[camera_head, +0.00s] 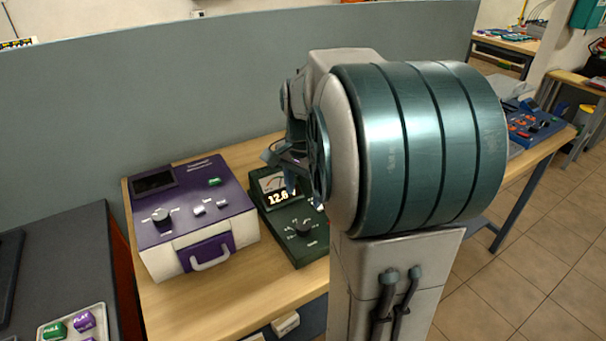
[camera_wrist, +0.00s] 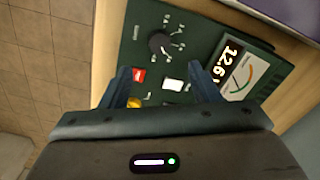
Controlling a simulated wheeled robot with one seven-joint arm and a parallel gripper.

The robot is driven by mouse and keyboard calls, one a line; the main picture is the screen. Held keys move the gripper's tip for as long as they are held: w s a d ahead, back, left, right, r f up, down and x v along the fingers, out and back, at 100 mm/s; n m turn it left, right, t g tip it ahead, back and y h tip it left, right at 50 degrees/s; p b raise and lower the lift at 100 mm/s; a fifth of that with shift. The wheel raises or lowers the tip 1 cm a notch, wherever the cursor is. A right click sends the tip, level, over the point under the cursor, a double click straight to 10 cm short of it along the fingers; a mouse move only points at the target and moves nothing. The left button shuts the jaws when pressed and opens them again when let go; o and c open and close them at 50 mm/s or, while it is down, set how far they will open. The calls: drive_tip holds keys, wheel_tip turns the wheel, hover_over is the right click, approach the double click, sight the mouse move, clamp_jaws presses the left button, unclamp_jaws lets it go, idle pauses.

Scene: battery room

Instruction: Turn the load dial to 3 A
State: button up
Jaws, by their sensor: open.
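The load dial is a black round knob (camera_wrist: 162,44) with pale marks around it, on a dark green meter box. It also shows in the head view (camera_head: 303,228), on the lower part of the green box (camera_head: 286,246). Its markings are too small to read, so I cannot tell its setting. My gripper (camera_wrist: 160,72) is open and empty above the box, apart from the dial, with a white button (camera_wrist: 172,85) and a red button (camera_wrist: 139,75) showing between its fingers. In the head view my arm hides part of the box and most of my gripper.
The box has a lit display (camera_wrist: 229,68) starting 12.6 and a needle gauge (camera_wrist: 243,80). A yellow knob (camera_wrist: 134,102) sits partly behind my gripper. A purple and white device (camera_head: 196,212) with its own black knob stands left on the wooden table (camera_head: 188,308). A grey partition (camera_head: 150,85) rises behind.

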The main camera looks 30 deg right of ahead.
drive_tip(key=shift+r, duration=2.05)
